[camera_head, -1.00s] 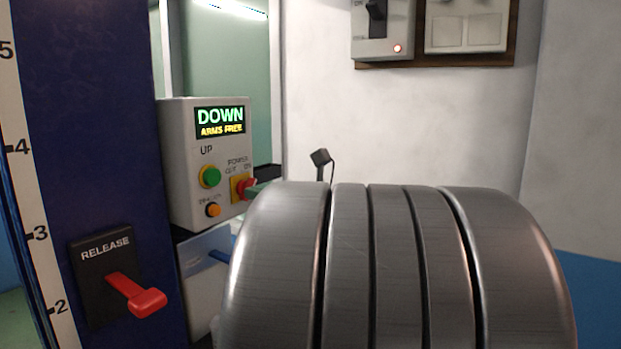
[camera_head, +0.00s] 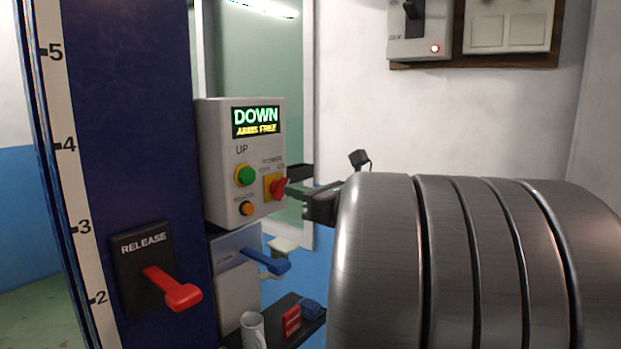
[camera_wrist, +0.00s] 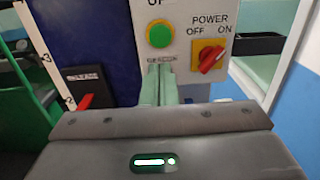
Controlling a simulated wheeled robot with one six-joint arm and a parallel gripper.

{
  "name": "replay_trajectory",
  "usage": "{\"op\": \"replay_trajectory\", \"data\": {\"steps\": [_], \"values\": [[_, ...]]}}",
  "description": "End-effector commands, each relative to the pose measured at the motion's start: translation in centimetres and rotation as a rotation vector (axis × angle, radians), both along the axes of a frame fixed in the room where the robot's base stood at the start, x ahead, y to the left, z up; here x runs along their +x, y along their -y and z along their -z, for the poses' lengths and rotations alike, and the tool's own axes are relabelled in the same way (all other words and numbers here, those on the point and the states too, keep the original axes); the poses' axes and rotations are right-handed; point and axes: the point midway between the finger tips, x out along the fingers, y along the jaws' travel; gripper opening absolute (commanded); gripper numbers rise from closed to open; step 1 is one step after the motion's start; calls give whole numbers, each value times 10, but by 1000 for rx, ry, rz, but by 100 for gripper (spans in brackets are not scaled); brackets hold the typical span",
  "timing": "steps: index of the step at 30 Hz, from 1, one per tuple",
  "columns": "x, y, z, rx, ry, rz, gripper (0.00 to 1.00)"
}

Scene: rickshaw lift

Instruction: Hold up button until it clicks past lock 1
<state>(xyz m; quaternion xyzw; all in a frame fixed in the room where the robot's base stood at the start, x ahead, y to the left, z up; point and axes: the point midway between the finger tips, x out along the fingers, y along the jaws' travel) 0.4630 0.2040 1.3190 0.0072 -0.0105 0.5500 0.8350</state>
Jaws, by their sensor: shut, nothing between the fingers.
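The control box (camera_head: 215,160) hangs beside a dark blue post, and its display (camera_head: 256,121) reads DOWN, ARMS FREE. The green UP button (camera_head: 245,175) is on its front; in the wrist view the green button (camera_wrist: 160,34) is fully uncovered. My gripper (camera_head: 298,190) is shut and empty, just right of the red power switch (camera_head: 278,187), partly hidden by my arm. In the wrist view the closed pale green fingers (camera_wrist: 159,85) appear just below the green button, over the spot of the orange button (camera_head: 247,208). I cannot tell contact; the button looks apart from the fingertips.
A red RELEASE lever (camera_head: 175,290) sticks out from the post, beside a number scale (camera_head: 70,170). Below the box are a blue lever (camera_head: 265,262), a white mug (camera_head: 253,330) and a shelf with small red and blue items. A switch box (camera_head: 418,28) is on the wall.

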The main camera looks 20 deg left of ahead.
Motion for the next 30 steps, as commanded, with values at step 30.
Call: {"op": "replay_trajectory", "data": {"steps": [30], "values": [[45, -106, -3, 0, 1, 0, 0]]}}
